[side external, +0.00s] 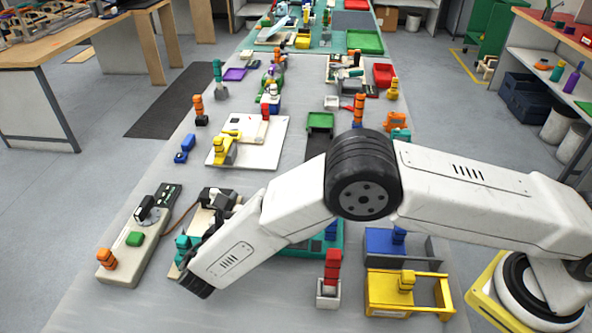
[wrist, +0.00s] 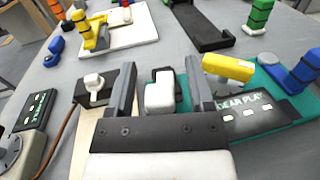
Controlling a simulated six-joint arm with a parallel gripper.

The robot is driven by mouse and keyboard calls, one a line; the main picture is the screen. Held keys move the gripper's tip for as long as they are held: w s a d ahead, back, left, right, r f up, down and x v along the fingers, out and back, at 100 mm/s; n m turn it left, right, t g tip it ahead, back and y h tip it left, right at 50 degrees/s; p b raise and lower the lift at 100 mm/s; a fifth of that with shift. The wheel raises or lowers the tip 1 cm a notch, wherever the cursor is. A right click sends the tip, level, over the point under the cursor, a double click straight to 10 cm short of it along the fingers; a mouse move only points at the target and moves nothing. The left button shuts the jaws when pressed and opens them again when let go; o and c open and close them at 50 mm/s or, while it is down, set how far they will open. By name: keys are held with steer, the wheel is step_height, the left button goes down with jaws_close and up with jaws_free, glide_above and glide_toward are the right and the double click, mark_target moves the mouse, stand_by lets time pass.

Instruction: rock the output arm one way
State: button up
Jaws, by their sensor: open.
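My gripper (wrist: 160,82) is open in the wrist view, its two grey fingers apart. A white block (wrist: 160,94) on a dark mount shows between the fingers; whether they touch it I cannot tell. To the right, a yellow cylinder (wrist: 228,67) lies above a teal base (wrist: 268,80) with a dark plate (wrist: 245,117) whose lettering reads like "GEAR PLAY". To the left, a white knob (wrist: 94,86) sits on a dark bracket. Which part is the output arm is unclear. In the side view my arm covers most of this device; its teal base (side external: 332,250) shows beyond the arm.
A beige unit with a green button (side external: 134,239) and an orange knob stands left of the device. A white board with a yellow fixture (side external: 226,145) lies behind. A red-topped post (side external: 332,268), a blue bin (side external: 395,243) and a yellow frame (side external: 385,290) stand right.

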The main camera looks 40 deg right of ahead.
steer(key=v, duration=0.7)
steer(key=shift+s+a, duration=0.2)
steer(key=shift+a, duration=0.15)
steer(key=s+d+r+m+g+y, duration=0.1)
steer(key=d+r+m+g+y, duration=0.1)
steer(key=d+m+g+y, duration=0.4)
steer(key=s+d+r+m+g+y, duration=0.25)
steer(key=d+m+y, duration=0.55)
steer(key=d, duration=0.4)
steer(key=s+d+m+t+y, duration=0.1)
steer(key=s+d+m, duration=0.9)
steer(key=s+d, duration=0.2)
steer(key=shift+d+r+m, duration=0.15)
steer(key=shift+r+m, duration=0.15)
steer(key=shift+m, duration=0.1)
